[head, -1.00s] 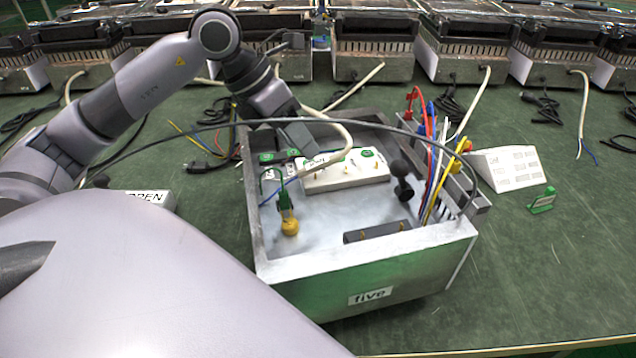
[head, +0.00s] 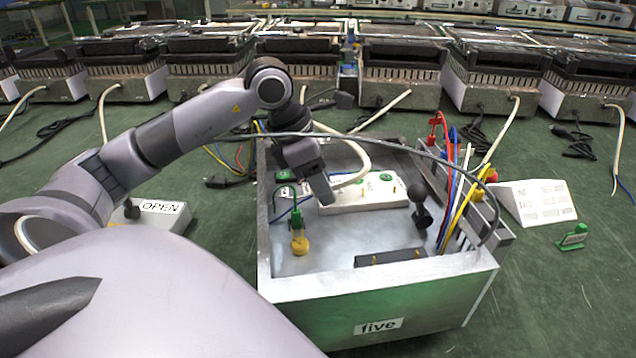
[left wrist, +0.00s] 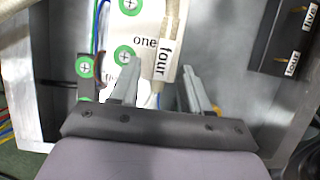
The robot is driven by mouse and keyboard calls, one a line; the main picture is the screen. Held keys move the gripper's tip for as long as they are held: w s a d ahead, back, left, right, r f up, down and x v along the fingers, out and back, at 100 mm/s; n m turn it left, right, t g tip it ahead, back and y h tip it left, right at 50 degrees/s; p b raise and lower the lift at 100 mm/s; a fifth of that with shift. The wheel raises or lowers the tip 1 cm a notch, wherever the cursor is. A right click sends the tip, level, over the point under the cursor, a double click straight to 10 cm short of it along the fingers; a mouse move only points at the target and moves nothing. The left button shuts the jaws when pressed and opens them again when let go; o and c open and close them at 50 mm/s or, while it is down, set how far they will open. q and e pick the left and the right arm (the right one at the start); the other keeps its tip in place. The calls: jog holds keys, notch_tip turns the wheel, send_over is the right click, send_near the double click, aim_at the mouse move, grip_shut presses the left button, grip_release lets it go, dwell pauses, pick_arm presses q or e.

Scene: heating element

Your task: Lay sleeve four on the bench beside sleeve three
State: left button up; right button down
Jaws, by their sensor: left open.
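My left gripper (head: 328,196) reaches down into the open metal box labelled five (head: 283,290), at the left end of a white terminal block (head: 366,196). In the left wrist view its two fingers (left wrist: 160,80) are open. A white label reading "four" (left wrist: 166,60) and a pale tube or cord below it (left wrist: 155,92) lie between and just beyond the fingertips, over the block marked "one" (left wrist: 144,42). Contact cannot be told. A pale cord (head: 352,150) arcs beside the gripper in the head view. I cannot identify sleeve three. My right gripper is not in view.
Red, blue, white and yellow wires (head: 455,190) rise at the box's right side. A black knob (head: 420,200) stands inside. Green bench (head: 570,300) is clear at front right.

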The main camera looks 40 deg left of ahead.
pick_arm(q)
jog(key=c, duration=0.9)
grip_shut()
jog(key=shift+r, duration=0.15)
notch_tip(320, 180, up, 20)
jog(key=p, duration=0.6)
jog(key=shift+d+f, duration=0.1)
jog(key=shift+f, duration=0.1)
